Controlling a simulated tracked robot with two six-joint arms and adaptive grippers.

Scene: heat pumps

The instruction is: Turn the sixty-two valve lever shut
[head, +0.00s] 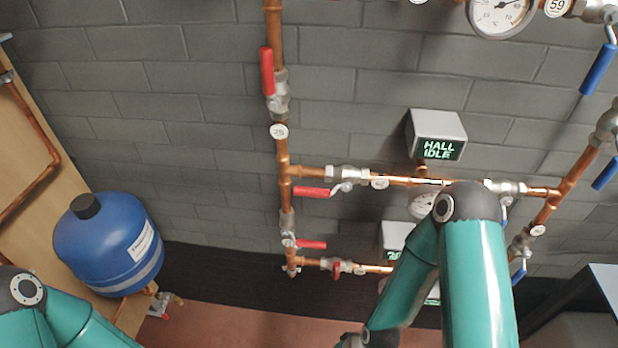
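I cannot read a sixty-two tag on any valve. Red levers show on the left copper pipework: one upright along the pipe (267,71), one level below the upper cross pipe (312,193), one level lower down (311,244). Blue levers hang on the right: an upper one (598,69), a middle one (606,172) and a low one (519,274). The round tag by the upright pipe (278,131) is hard to read, as are the tags on the cross pipe (380,182) and right pipe (537,230). Neither gripper shows; only my teal arm links do.
A white box reading HALL IDLE (436,134) is above the cross pipe. A dial gauge (498,14) and a 59 tag (557,7) are at top right. A blue tank (108,245) stands left. My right arm hides part of the lower pipework.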

